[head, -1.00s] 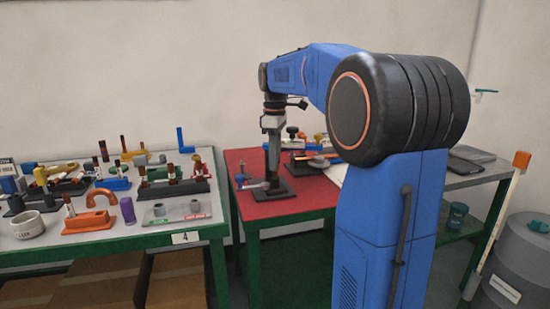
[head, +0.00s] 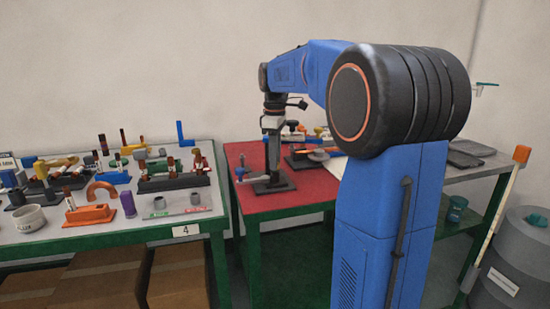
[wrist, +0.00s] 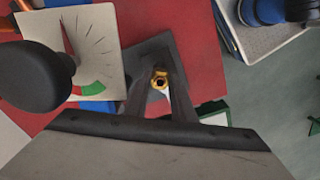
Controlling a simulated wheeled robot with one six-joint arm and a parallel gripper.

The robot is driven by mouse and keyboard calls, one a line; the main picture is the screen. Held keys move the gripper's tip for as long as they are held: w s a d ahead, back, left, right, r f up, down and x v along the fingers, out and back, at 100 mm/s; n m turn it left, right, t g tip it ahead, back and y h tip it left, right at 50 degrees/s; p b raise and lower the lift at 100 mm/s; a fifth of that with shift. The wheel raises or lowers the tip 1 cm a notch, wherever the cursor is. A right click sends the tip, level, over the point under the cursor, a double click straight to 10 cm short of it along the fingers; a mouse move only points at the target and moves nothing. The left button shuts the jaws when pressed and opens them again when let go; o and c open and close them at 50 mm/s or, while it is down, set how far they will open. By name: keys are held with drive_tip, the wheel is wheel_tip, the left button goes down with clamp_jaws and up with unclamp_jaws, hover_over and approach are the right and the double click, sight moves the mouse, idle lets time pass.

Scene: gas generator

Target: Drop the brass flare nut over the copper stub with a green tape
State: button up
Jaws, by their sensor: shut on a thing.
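My gripper (head: 272,172) hangs down over the red-topped table. In the wrist view my gripper (wrist: 160,92) is shut on the brass flare nut (wrist: 160,81), a small gold ring with a dark hole between the fingertips. A dark square base plate (wrist: 150,52) lies beneath it; it also shows in the head view (head: 287,184). Whether a stub lies under the nut is hidden. Several small copper-brown stubs stand in blocks on the left table, such as this one (head: 197,157). I cannot make out which stub bears green tape.
A pale card with a dial and green and red marks (wrist: 92,45) lies left of the fingers, partly behind a dark round shape. The red tabletop (head: 300,204) has bare room in front. The left table (head: 120,236) is crowded. A grey barrel (head: 515,260) stands right.

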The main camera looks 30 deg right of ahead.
drive_tip(key=o, duration=0.8)
drive_tip(key=shift+r, duration=0.15)
wheel_tip(320, 180, up, 17)
drive_tip(key=shift+s, duration=0.1)
idle(0.6)
drive_tip(key=s+a+f+m+t, duration=0.1)
drive_tip(key=s+a+f+m, duration=0.1)
drive_tip(key=s+a+f, duration=0.5)
drive_tip(key=s+a+f+m+t, duration=0.1)
drive_tip(key=s+a+f+m, duration=0.1)
drive_tip(key=s+a+f, duration=0.45)
drive_tip(key=s+a+f+m+t, duration=0.2)
drive_tip(key=s+f+m, duration=0.2)
drive_tip(key=s+f, duration=1.2)
wheel_tip(320, 180, down, 2)
drive_tip(key=shift+s+f+m+t, duration=0.1)
drive_tip(key=shift+s+m+t, duration=0.2)
drive_tip(key=shift+m+t, duration=0.1)
